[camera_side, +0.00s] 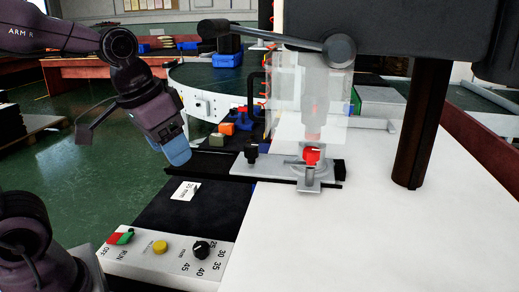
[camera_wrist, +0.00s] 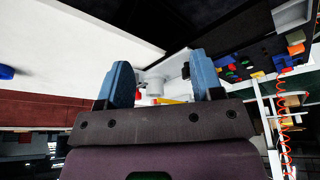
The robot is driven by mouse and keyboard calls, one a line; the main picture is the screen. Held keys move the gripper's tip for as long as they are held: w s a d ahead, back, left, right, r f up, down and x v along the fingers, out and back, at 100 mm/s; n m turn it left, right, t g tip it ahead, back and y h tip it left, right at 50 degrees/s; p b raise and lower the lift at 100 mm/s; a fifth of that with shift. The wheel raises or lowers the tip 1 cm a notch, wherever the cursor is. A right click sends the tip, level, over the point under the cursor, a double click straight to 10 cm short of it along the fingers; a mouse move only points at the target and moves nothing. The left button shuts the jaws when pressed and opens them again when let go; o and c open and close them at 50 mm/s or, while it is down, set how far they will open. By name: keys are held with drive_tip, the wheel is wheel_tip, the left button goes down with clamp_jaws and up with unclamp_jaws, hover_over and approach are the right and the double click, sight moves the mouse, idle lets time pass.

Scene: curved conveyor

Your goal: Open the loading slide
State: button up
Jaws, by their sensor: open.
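A grey metal slide plate (camera_side: 278,172) sits on a black rail, right of centre in the side view. A round black knob (camera_side: 251,150) stands at its left end, and a red part (camera_side: 312,155) sits on it under a clear guard (camera_side: 290,100). I take this plate for the loading slide. My gripper (camera_side: 176,152) hangs left of the plate, above the rail's left end, apart from the knob. In the wrist view my gripper (camera_wrist: 164,80) shows two blue fingers spread apart with nothing held. A pale grey fitting (camera_wrist: 155,86) shows beyond them, partly hidden.
A control box (camera_side: 160,252) with a switch, a yellow button and a dial stands in front. A white card (camera_side: 186,191) lies on the dark surface. A dark post (camera_side: 418,130) rises at right from the white tabletop (camera_side: 330,240). The curved conveyor (camera_side: 205,78) lies behind.

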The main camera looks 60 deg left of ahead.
drive_tip(key=w+a+m+g, duration=0.2)
drive_tip(key=w+a, duration=0.3)
drive_tip(key=w, duration=0.4)
drive_tip(key=m+g+h, duration=0.2)
drive_tip(key=m+h, duration=0.3)
drive_tip(key=m, duration=1.2)
approach(251, 145)
drive_tip(key=x, duration=1)
drive_tip(key=shift+w, duration=0.1)
